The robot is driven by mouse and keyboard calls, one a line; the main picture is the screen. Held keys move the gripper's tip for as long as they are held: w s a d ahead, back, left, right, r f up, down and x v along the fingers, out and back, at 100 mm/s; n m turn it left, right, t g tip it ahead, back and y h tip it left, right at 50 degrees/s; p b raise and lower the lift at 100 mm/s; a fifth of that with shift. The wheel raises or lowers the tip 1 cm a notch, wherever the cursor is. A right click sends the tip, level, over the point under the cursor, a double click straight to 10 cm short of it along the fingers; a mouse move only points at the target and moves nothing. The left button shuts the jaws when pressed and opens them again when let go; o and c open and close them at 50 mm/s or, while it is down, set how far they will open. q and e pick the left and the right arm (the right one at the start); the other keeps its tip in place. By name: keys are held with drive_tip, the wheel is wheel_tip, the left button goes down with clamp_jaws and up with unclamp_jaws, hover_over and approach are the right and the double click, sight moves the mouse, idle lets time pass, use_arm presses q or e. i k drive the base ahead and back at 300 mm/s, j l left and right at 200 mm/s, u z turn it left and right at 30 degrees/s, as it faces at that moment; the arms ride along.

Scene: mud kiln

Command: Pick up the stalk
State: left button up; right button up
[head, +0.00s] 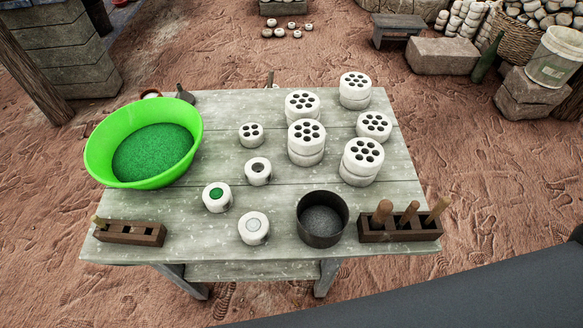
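No thing in the head view is clearly a stalk. Neither of my grippers is in view.
The grey plank table (285,215) also holds a green basin (190,167) of green grains, a dark pot (322,218), small white cups (254,228) and stacked white perforated discs (363,160). Bare planks show between them. A bench (398,24) and stone blocks (443,56) stand behind.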

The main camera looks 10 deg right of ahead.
sight(95, 219)
drive_tip(key=u, duration=1.2)
drive_tip(key=z, duration=0.65)
drive_tip(key=j+z, duration=0.15)
drive_tip(key=z, duration=0.25)
drive_tip(key=i+j+z, duration=0.1)
drive_tip(key=z, duration=0.3)
drive_tip(key=j+z, duration=0.25)
drive_tip(key=z, duration=0.15)
drive_tip(key=k+j+z, duration=0.1)
drive_tip(key=j+z, duration=0.2)
drive_tip(key=k+j+z, duration=0.15)
drive_tip(key=j+z, duration=0.15)
drive_tip(key=j, duration=0.25)
drive_tip(key=k+j, duration=0.1)
drive_tip(key=j, duration=0.25)
drive_tip(key=k+j+z, duration=0.1)
drive_tip(key=j, duration=0.2)
drive_tip(key=k+j, duration=0.15)
drive_tip(key=j, duration=0.15)
drive_tip(key=k+j, duration=0.1)
drive_tip(key=j, duration=0.25)
drive_tip(key=z, duration=0.05)
